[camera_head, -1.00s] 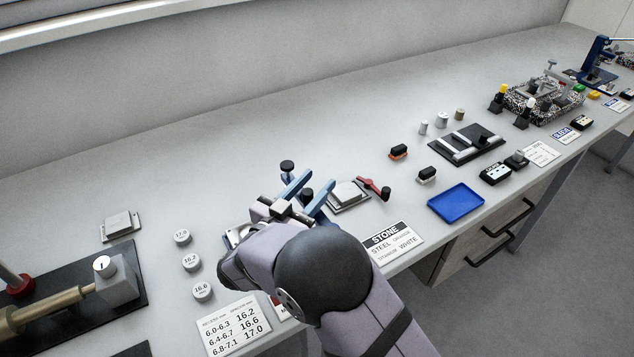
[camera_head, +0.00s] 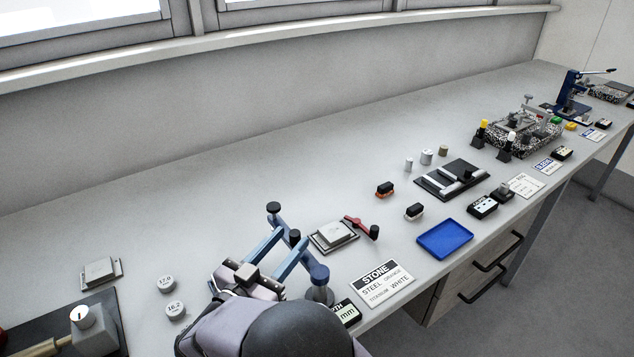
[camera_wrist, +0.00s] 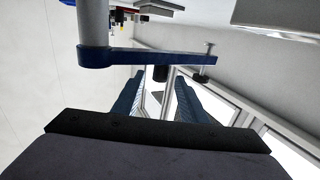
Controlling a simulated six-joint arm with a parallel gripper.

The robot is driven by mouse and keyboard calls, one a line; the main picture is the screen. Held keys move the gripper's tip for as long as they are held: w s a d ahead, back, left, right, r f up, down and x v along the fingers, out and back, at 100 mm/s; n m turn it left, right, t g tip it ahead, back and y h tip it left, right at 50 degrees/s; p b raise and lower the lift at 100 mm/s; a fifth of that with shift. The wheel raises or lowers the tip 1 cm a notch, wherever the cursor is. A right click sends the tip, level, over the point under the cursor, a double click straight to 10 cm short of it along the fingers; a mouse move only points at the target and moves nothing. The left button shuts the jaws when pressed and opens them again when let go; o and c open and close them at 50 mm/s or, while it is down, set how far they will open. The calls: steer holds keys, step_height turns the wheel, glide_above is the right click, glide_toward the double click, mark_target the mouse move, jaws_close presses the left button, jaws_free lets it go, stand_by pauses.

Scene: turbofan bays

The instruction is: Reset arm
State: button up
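My gripper (camera_head: 290,240) is at the lower middle of the head view, above the front of the bench, with its two blue fingers spread and nothing seen between them. In the wrist view its fingers (camera_wrist: 160,82) also stand apart. A blue swing-arm fixture (camera_head: 318,274) with black knobs and a grey post stands just beyond and right of the fingers. Its blue bar (camera_wrist: 140,57) crosses in front of the fingertips in the wrist view. I cannot tell whether they touch. My arm hides part of the bench front.
Right of the fixture are a grey block on a plate (camera_head: 333,236), a red-handled part (camera_head: 362,228), a STONE card (camera_head: 381,284) and a blue tray (camera_head: 445,238). Round labelled spacers (camera_head: 166,284) lie at left. The back of the bench (camera_head: 200,210) is clear.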

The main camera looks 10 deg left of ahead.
mark_target(293, 233)
steer(key=shift+y, duration=0.5)
steer(key=w+r, duration=0.1)
steer(key=w+r+p, duration=0.1)
steer(key=w, duration=0.1)
steer(key=shift+d+r, duration=0.4)
steer(key=w+d+n+g+y+p, duration=0.3)
steer(key=w+d+y, duration=0.1)
steer(key=w+y, duration=0.25)
steer(key=s+d+f+g+p, duration=0.1)
steer(key=s+d+f+g, duration=0.1)
steer(key=s+d+g, duration=0.1)
steer(key=s+d+f+n+g+p, duration=0.1)
steer(key=s+d+f+g, duration=0.1)
steer(key=s+d, duration=0.3)
steer(key=s+d+f+g+p, duration=0.1)
steer(key=s+d+g, duration=0.3)
steer(key=d, duration=0.4)
steer(key=shift+s+d+f+n, duration=0.15)
steer(key=shift+f+n, duration=0.15)
steer(key=shift+f, duration=0.4)
steer(key=s+d+g+h, duration=0.1)
steer(key=s+d+g, duration=0.1)
steer(key=s+d, duration=0.3)
steer(key=s+d+f+m+g+h+p, duration=0.1)
steer(key=s+d+g, duration=0.2)
steer(key=s, duration=0.7)
steer(key=d, duration=0.2)
steer(key=shift+d, duration=0.4)
